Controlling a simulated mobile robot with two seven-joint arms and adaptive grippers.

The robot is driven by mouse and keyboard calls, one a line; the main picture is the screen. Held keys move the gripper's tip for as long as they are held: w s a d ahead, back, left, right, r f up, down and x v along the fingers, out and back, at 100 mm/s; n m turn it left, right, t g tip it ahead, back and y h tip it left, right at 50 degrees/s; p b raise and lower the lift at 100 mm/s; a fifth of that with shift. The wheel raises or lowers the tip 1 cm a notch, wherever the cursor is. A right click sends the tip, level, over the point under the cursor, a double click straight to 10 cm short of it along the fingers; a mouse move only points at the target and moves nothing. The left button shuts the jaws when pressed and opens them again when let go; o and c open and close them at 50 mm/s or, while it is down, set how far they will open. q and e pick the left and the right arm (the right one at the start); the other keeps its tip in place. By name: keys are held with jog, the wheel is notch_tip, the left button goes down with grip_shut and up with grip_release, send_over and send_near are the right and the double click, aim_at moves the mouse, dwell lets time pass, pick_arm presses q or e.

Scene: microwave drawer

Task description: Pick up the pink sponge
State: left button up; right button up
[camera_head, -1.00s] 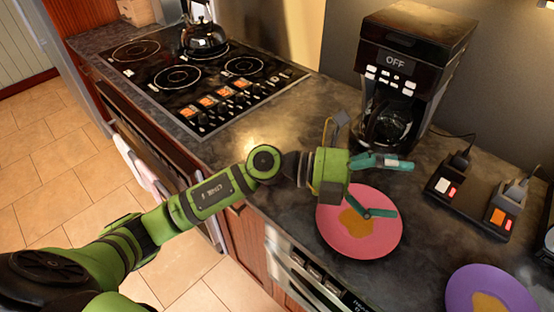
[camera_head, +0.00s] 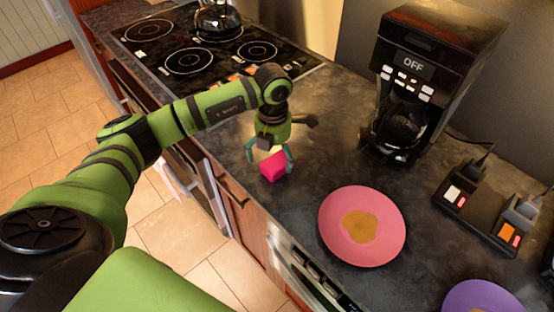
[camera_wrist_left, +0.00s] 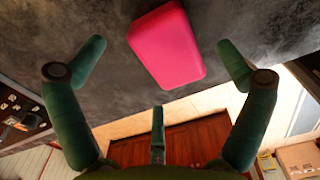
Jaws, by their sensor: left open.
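The pink sponge (camera_head: 273,166) lies on the dark countertop near its front edge, left of the pink plate. My left gripper (camera_head: 269,156) is just above it, pointing down, with its teal fingers spread to either side. In the left wrist view the sponge (camera_wrist_left: 167,45) lies between the open fingers of the left gripper (camera_wrist_left: 160,62), with gaps on both sides. I cannot tell exactly how far the fingertips are above the counter. My right gripper is not in view.
A pink plate (camera_head: 385,240) with a brown stain is to the right, and a purple plate (camera_head: 458,300) is at the bottom right. A coffee maker (camera_head: 428,72) stands behind. The stove (camera_head: 178,80) with a kettle (camera_head: 217,20) is at the back left. Clear counter lies around the sponge.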

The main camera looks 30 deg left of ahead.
pick_arm(q)
jog(key=shift+f, duration=1.3)
jog(key=c, duration=0.9)
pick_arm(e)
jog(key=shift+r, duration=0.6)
pick_arm(q)
jog(key=shift+o, duration=0.2)
jog(key=shift+w+r, duration=0.1)
jog(key=shift+r, duration=0.35)
notch_tip(320, 180, up, 2)
jog(key=shift+r+b, duration=0.25)
jog(key=shift+b, duration=0.75)
jog(key=s+d+r+b, duration=0.1)
jog(key=s+d+r, duration=0.1)
jog(key=d, duration=0.1)
jog(key=s+d+r+b, duration=0.1)
jog(key=d+r, duration=0.2)
jog(key=d, duration=0.1)
jog(key=s+d+r+b, duration=0.1)
jog(key=s+d+r, duration=0.1)
jog(key=d, duration=0.1)
jog(key=shift+s+d+r+b, duration=0.2)
jog(key=shift+s+r+b, duration=0.15)
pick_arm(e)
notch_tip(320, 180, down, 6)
pick_arm(q)
jog(key=shift+c, duration=0.4)
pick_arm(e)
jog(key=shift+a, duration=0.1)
